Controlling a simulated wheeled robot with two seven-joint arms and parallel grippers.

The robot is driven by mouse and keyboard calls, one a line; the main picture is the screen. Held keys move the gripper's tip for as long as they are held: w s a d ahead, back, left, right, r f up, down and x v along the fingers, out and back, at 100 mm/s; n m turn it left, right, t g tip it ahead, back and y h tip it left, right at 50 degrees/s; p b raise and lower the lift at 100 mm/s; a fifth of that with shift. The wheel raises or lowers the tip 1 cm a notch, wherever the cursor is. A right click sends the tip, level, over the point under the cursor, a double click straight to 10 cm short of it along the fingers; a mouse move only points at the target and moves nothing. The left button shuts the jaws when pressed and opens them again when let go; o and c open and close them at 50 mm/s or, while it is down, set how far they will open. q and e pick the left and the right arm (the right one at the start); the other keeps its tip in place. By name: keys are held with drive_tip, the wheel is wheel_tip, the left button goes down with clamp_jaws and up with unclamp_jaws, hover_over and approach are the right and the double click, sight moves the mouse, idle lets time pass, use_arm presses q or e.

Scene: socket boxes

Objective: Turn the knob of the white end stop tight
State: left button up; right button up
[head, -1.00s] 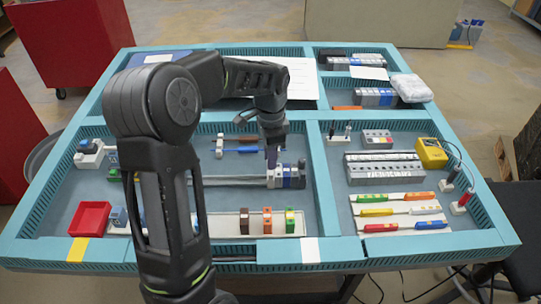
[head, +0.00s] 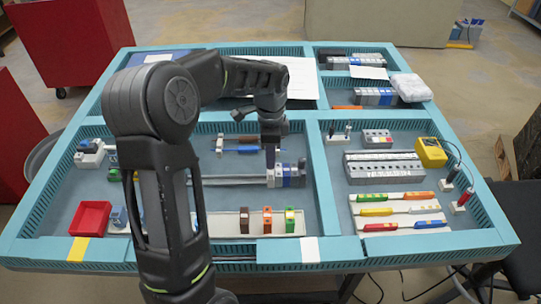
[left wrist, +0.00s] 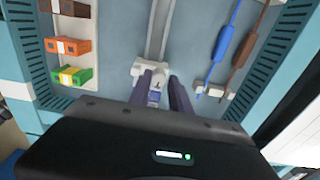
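In the left wrist view the white end stop (left wrist: 150,67) shows at the rail's end. My left gripper (head: 270,163) points down over it. In the left wrist view its two purple fingers (left wrist: 156,80) stand apart, on either side of a small grey-and-white part with blue below it. The knob is not clearly distinguishable, and finger contact cannot be told. My right gripper is not in view.
Brown, orange and green blocks (head: 267,220) stand on a strip in front. A red bin (head: 90,218) is at the left.

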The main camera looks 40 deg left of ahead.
use_arm(q)
drive_tip(key=shift+o, duration=0.3)
drive_tip(key=shift+r+b, duration=0.35)
drive_tip(key=shift+r, duration=3.5)
